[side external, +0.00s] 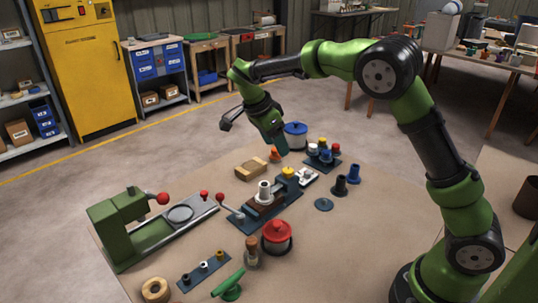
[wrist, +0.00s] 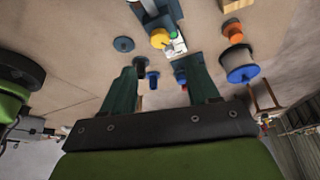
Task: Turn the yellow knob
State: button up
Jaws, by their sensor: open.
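The yellow knob (side external: 288,172) sits on a blue block at the back end of a vise-like fixture (side external: 250,217). In the wrist view the yellow knob (wrist: 160,38) is near the top, beyond my fingertips. My gripper (side external: 279,150) hangs above the table, behind and above the knob, and touches nothing that I can see. In the wrist view my gripper (wrist: 161,62) has its two dark green fingers wide apart with nothing held between them. A second, smaller yellow top (side external: 322,142) shows among a cluster of coloured knobs.
A white plate (side external: 307,177) lies beside the knob. A blue-lidded jar (side external: 296,130), wooden block (side external: 251,169), black peg (side external: 340,185) and blue peg (side external: 354,173) stand around. A red-lidded jar (side external: 277,241) and green machine (side external: 125,225) are nearer the front. The right part of the table is clear.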

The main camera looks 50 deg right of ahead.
aim_at(288, 170)
jog(key=x, duration=1)
jog(key=shift+f, duration=0.15)
jog(key=c, duration=1)
